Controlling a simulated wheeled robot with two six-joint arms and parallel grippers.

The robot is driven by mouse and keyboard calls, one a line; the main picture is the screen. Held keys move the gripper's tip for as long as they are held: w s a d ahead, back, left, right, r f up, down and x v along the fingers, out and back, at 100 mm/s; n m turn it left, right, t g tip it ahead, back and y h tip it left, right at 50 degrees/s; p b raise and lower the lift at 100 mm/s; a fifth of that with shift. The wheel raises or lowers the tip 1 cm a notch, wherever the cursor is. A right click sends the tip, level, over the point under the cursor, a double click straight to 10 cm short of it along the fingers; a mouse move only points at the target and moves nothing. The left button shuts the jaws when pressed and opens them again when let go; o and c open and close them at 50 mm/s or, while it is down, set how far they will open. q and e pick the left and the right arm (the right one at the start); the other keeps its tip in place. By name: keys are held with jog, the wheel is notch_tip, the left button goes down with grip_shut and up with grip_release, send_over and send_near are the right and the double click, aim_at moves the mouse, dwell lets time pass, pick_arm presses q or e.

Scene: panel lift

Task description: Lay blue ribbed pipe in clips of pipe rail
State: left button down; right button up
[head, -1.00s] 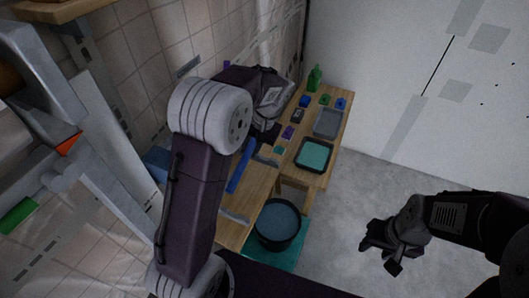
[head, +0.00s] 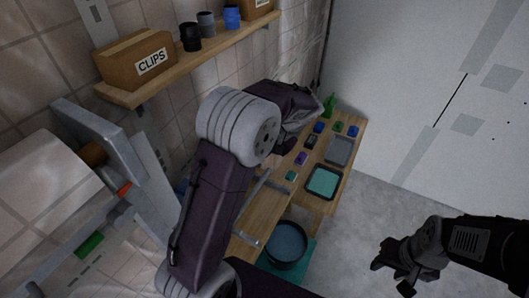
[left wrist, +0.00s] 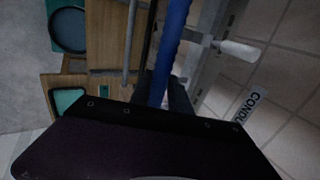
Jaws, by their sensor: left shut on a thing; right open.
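The blue ribbed pipe (left wrist: 173,40) runs from the top of the left wrist view down to my left gripper (left wrist: 167,92). The left gripper is shut on the pipe, with its fingers partly hidden behind the dark wrist body. In the head view the left arm hides this gripper and most or all of the pipe. A grey rail-like part (left wrist: 212,42) with a white piece lies to the right of the pipe; I cannot tell whether it is the pipe rail, and I see no clips clearly. My right gripper (head: 392,278) is open and empty over bare floor.
A wooden bench (head: 344,178) holds a teal tray (head: 323,182), a grey tray (head: 340,150) and several small blocks. A dark round tub (head: 286,243) stands beside it. A wall shelf (head: 190,62) carries a box marked CLIPS (head: 137,60) and cups. Grey beams (head: 150,195) stand at left.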

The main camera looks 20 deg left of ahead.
pick_arm(q)
jog(key=a+f+b, duration=0.4)
jog(key=a+f, duration=0.2)
jog(key=a, duration=0.3)
jog(key=shift+w+a+b, duration=0.3)
jog(key=shift+w+a, duration=0.1)
dwell(0.4)
jog(key=shift+f, duration=0.15)
jog(key=c, duration=1.1)
grip_release()
jog(key=shift+c, duration=0.2)
